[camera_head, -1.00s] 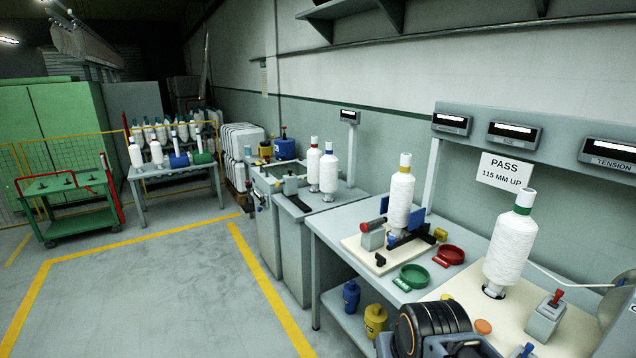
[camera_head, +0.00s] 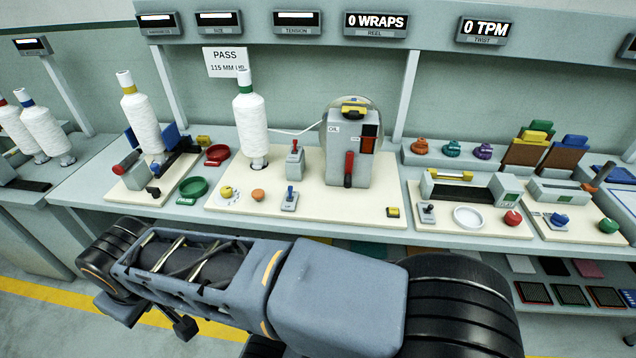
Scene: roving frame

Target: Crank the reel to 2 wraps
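The reel (camera_head: 349,147) is a grey boxy unit on a cream board, with a pale round wheel behind it and a yellow piece on top. A red handle (camera_head: 348,170) on a dark stem sits on its front face; it looks like the crank. A display (camera_head: 375,23) above reads "0 WRAPS" over "REEL". A white yarn cone (camera_head: 250,123) with a green top stands left of the reel, and a thread runs from it towards the reel. My arm lies across the foreground, in front of the bench. My gripper's fingers cannot be made out.
Small switches (camera_head: 290,200) and an orange knob (camera_head: 258,195) sit on the board before the reel. A second cone (camera_head: 141,118) stands to the left. Tester units (camera_head: 471,189) stand to the right. A strip of bare board lies in front of the reel.

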